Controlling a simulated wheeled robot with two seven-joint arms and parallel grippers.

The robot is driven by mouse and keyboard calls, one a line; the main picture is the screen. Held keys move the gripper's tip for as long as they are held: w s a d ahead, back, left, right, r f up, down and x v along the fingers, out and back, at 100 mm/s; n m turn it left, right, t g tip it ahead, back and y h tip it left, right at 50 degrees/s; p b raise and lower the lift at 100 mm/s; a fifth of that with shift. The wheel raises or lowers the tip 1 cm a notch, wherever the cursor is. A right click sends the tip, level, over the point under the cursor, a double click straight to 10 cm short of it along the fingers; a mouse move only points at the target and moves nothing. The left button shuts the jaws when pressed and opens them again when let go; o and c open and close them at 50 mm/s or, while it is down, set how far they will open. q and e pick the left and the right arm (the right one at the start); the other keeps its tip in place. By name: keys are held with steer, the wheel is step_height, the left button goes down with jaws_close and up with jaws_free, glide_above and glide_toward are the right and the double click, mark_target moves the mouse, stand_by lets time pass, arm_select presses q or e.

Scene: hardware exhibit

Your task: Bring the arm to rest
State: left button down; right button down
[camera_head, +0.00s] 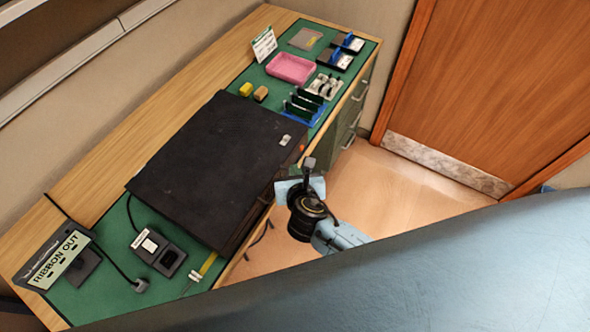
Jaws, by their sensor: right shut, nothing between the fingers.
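My right arm (338,236) is pale blue with a black wrist joint and reaches up from the lower right. My right gripper (308,165) is shut and holds nothing. It is at the front edge of the wooden bench (222,47), just right of the large black panel (205,160). I cannot tell whether it touches the bench edge. My left gripper is not in view.
Free floor (395,195) lies between the bench and a wooden door (490,85).

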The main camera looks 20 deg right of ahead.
stand_by(0.3)
steer(key=s+d+f+m+g+b, duration=0.25)
steer(key=s+f+m, duration=0.25)
steer(key=f, duration=0.5)
steer(key=s+d+f+m+g+y+b, duration=0.15)
steer(key=s+f+m+b, duration=0.35)
steer(key=f, duration=0.5)
steer(key=s+d+f+m+g+h+b, duration=0.15)
steer(key=s+f+m, duration=0.35)
steer(key=f, duration=0.5)
steer(key=s+d+f+m+g+b, duration=0.2)
steer(key=s+f+m, duration=0.6)
steer(key=s, duration=0.4)
steer(key=s+d+f+m+g+y+b, duration=0.1)
steer(key=s+d+f+m+g+b, duration=0.2)
steer(key=s+f+m+b, duration=0.3)
steer(key=s+d+f+m, duration=0.1)
steer(key=s+f+m, duration=0.2)
steer(key=s, duration=0.4)
steer(key=shift+d+f+y, duration=0.2)
steer(key=shift+d+y, duration=0.1)
steer(key=shift+d, duration=0.05)
steer(key=shift+s, duration=0.15)
